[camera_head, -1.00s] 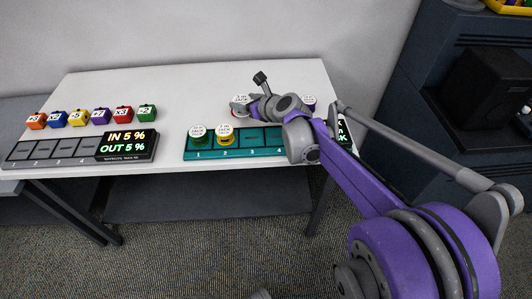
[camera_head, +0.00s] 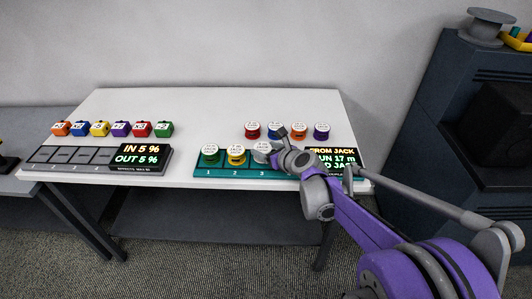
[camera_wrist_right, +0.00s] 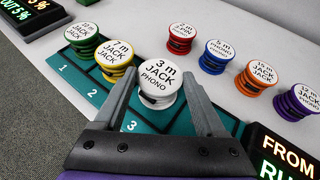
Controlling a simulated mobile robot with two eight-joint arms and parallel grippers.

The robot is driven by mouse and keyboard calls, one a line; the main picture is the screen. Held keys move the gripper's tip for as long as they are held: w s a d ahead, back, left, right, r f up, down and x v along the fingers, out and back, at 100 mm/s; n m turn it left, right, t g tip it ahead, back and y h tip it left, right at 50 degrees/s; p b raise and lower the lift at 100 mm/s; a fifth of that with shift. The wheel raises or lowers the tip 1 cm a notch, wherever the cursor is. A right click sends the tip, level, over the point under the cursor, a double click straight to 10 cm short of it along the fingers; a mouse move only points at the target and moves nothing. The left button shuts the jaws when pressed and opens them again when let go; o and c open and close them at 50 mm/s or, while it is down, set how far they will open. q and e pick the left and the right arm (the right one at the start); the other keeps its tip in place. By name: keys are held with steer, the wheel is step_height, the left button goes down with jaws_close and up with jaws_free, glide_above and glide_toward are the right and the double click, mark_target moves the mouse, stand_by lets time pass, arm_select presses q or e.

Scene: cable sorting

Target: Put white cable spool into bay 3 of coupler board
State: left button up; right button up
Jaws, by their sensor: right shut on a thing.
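The white cable spool (camera_wrist_right: 157,90), labelled 3 m JACK PHONO, is between the fingers of my right gripper (camera_wrist_right: 160,100). In the head view the white spool (camera_head: 262,152) is over bay 3 of the teal coupler board (camera_head: 215,172). Whether it rests on the board or hangs just above it cannot be told. My right gripper (camera_head: 279,150) is shut on it from the right. A green spool (camera_head: 210,154) stands in bay 1 and a yellow spool (camera_head: 236,155) in bay 2. Bay 4 is partly hidden by my arm. My left gripper is out of view.
Behind the board stand a red spool (camera_head: 252,130), a blue spool (camera_head: 276,130), an orange spool (camera_head: 298,131) and a purple spool (camera_head: 321,131). A lit display (camera_head: 335,157) is at the board's right. Coloured blocks and a dark panel (camera_head: 75,156) are at the left.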

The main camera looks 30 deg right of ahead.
steer(key=shift+f, duration=0.5)
steer(key=shift+f, duration=0.1)
steer(key=o, duration=1.4)
steer(key=shift+o, duration=0.2)
